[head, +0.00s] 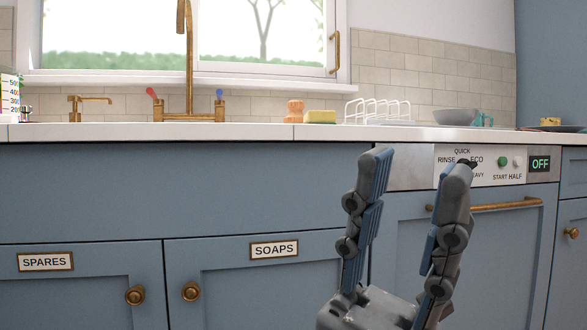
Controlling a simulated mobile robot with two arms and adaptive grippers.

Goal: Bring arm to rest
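My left gripper (415,165) stands upright at the lower right of the head view, in front of the blue cabinets and the dishwasher. Its two fingers point up and are apart, with nothing between them. The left arm itself is hidden below the bottom edge of the picture. My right gripper is not in the head view.
A white countertop (240,132) runs across, with a brass tap (188,105), sponge (320,117), dish rack (378,112) and grey bowl (455,116). Below are the SPARES door (80,295), SOAPS door (265,290) and dishwasher (500,250), its display reading OFF. Its brass handle (505,204) sticks out.

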